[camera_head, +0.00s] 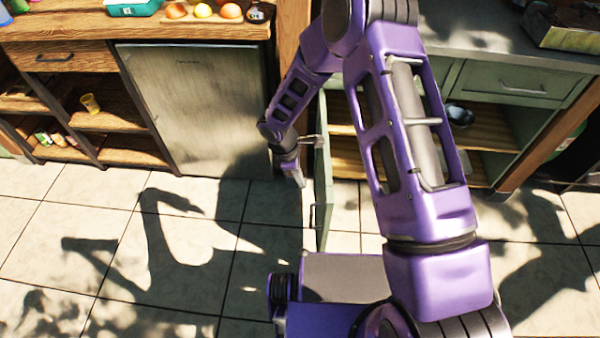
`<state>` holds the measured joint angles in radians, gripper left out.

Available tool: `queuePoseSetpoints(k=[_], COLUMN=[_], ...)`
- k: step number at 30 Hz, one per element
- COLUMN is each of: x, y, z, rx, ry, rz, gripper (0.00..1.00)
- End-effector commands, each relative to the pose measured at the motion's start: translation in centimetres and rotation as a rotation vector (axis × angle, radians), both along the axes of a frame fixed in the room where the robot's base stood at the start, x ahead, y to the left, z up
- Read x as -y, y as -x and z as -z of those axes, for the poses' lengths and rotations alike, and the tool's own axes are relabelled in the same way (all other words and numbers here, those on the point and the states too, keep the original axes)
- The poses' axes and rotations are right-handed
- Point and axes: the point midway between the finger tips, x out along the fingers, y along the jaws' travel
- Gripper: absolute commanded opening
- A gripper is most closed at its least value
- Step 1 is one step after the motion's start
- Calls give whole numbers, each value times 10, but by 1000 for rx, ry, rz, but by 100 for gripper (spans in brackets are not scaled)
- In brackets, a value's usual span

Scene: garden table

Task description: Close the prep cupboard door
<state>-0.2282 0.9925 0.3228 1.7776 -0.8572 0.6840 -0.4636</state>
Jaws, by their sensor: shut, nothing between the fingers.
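The prep cupboard door (323,190) is a green panel. It stands open, swung out toward me and seen nearly edge-on, with a metal handle (313,214) on its left side. The green cupboard (560,122) is behind it, its wooden shelves exposed. My purple arm hides part of the opening. My gripper (300,181) points down just left of the door, on the handle side. It is shut and empty. I cannot tell whether it touches the door.
A dark bowl (458,114) sits on a cupboard shelf. A metal fridge-like door (195,105) and a wooden shelf unit (100,121) stand to the left. The tiled floor (100,205) in front is clear.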

Motion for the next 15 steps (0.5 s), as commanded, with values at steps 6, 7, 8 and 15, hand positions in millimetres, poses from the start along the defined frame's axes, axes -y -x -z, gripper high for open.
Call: queuePoseSetpoints(k=[6, 7, 8, 15], x=[12, 15, 22, 48], y=[0, -1, -3, -4], z=[48, 50, 46, 46], rx=[-3, -1, 1, 2], ry=[1, 1, 0, -1], rz=[2, 3, 6, 4], gripper=[0, 0, 0, 0])
